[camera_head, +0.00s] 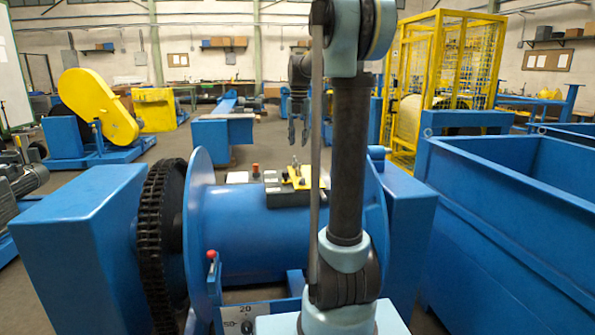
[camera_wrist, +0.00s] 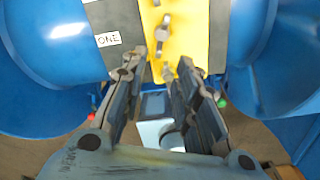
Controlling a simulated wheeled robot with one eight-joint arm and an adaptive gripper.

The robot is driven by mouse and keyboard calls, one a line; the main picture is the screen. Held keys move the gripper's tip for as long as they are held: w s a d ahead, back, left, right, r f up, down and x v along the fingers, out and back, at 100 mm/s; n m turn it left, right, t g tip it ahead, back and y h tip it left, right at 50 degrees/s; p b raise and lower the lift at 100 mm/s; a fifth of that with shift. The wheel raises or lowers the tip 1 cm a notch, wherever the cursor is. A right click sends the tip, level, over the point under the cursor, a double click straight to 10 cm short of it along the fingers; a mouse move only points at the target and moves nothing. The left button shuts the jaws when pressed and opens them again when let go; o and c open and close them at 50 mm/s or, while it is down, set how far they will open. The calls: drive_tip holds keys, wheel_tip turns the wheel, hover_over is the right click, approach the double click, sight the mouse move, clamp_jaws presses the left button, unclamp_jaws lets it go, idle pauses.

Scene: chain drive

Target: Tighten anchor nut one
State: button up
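A yellow plate (camera_head: 298,176) lies on a dark block (camera_head: 285,196) on top of the blue drum. In the wrist view the yellow plate (camera_wrist: 182,50) carries a grey wing-shaped nut (camera_wrist: 162,30) near the top, beside a white label reading ONE (camera_wrist: 108,39). A second small grey piece (camera_wrist: 167,72) shows lower on the plate, between the fingers. My gripper (camera_head: 298,140) hangs pointing down, seemingly above the block in the head view. In the wrist view my gripper (camera_wrist: 168,62) has its two fingers apart, with nothing held between them. Contact with the plate cannot be told.
The blue drum (camera_head: 240,235) has large end flanges and a dark chain (camera_head: 150,240) at its left. A red-knobbed lever (camera_head: 211,256) and a dial panel (camera_head: 245,322) stand in front. A blue bin (camera_head: 510,215) is at the right. The air above the drum looks open.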

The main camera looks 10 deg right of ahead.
sight(298, 167)
wheel_tip(298, 167, down, 12)
drive_tip(key=shift+a+f, duration=0.1)
drive_tip(key=shift+f, duration=0.1)
idle(0.4)
clamp_jaws()
